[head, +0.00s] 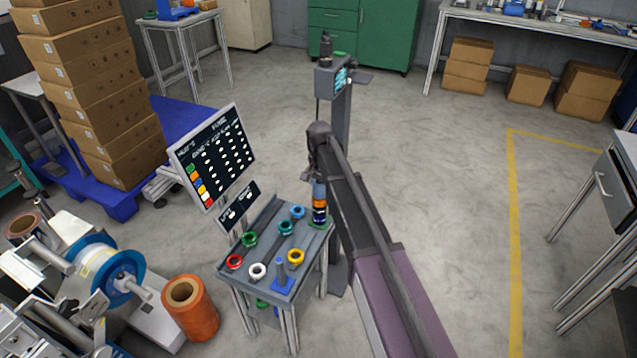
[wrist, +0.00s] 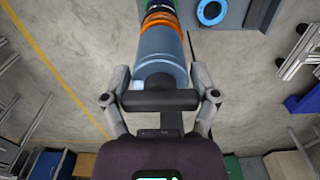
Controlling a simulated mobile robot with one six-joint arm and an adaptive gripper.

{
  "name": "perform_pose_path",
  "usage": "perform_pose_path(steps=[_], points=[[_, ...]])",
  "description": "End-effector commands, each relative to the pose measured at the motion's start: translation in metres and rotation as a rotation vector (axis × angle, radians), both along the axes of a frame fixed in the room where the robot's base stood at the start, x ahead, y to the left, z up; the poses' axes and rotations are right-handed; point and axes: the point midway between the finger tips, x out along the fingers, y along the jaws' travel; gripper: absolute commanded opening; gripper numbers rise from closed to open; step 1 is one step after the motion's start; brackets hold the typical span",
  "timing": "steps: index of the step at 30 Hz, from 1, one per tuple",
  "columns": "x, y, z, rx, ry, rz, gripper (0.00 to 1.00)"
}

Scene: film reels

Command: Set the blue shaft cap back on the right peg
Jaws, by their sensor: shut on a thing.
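The blue shaft cap (wrist: 160,62) is a grey-blue cylinder held between the fingers of my gripper (wrist: 160,90) in the wrist view. In the head view my gripper (head: 318,160) hangs over the right end of the small grey table, with the cap (head: 319,187) below it. The right peg carries a stack with an orange ring (head: 319,201) and dark rings on a green base (head: 320,223). The cap appears in line with this stack, right by the orange ring (wrist: 160,22). I cannot tell whether they touch. The peg's shaft is hidden.
The grey table (head: 262,232) holds several loose coloured rings, including a yellow one (head: 296,257), and another peg on a blue base (head: 283,283). A sign board (head: 213,155) stands behind the table on the left. Open floor lies on the right.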

Motion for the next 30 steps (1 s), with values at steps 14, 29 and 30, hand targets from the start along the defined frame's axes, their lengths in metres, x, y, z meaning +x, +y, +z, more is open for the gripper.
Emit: perform_pose_path(steps=[14,29,30], points=[[-0.0001,0.0001,-0.0035,0.0,0.0,0.0,0.17],[-0.0002,0.0004,-0.0044,0.0,0.0,0.0,1.0],[-0.0002,0.0005,-0.0044,0.0,0.0,0.0,1.0]])
